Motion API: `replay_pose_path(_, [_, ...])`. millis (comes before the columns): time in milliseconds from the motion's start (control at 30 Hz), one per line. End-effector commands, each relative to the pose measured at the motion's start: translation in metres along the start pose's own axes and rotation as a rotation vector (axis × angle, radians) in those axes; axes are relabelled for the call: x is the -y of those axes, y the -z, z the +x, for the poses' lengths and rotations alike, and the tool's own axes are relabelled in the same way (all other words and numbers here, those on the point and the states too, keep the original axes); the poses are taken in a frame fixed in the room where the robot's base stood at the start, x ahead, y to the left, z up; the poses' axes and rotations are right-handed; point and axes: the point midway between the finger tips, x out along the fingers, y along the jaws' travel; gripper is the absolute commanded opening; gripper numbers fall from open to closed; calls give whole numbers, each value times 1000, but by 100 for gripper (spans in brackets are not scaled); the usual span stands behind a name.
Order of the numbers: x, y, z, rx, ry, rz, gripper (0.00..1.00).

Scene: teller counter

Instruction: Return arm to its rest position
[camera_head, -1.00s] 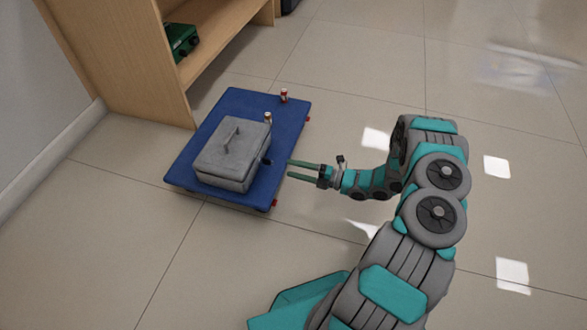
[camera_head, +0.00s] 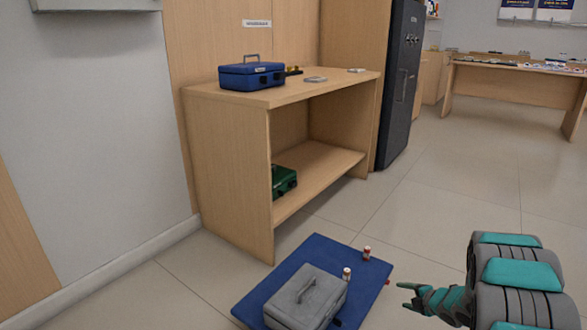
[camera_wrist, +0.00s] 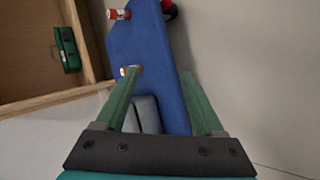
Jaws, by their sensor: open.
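My gripper (camera_head: 408,294) is at the lower right in the head view, to the right of the blue platform (camera_head: 262,287) and apart from it. In the wrist view my gripper (camera_wrist: 152,88) shows two green fingers spread apart, with nothing held between them. A grey lidded box with a handle (camera_head: 305,298) sits on the blue platform. The grey box also shows partly between the fingers in the wrist view (camera_wrist: 147,113).
A wooden counter (camera_head: 228,165) stands behind the platform, with a blue cash box (camera_head: 252,76) on top and a green box (camera_head: 284,181) on its lower shelf. A dark cabinet (camera_head: 400,90) stands beside it. A desk (camera_head: 520,84) is at the back right. The tiled floor between is clear.

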Motion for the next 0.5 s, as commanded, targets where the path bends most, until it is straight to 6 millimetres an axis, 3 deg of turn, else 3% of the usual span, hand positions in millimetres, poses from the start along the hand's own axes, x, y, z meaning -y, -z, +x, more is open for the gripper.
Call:
replay_pose_path(33, [-18,-11,-14,59,28,24,70])
replay_pose_path(233, [-56,-40,-72,288,130,204,70])
replay_pose_path(367, [-78,-45,-116,424,170,341,70])
replay_pose_path(500, [-94,-36,-166,554,203,511,70])
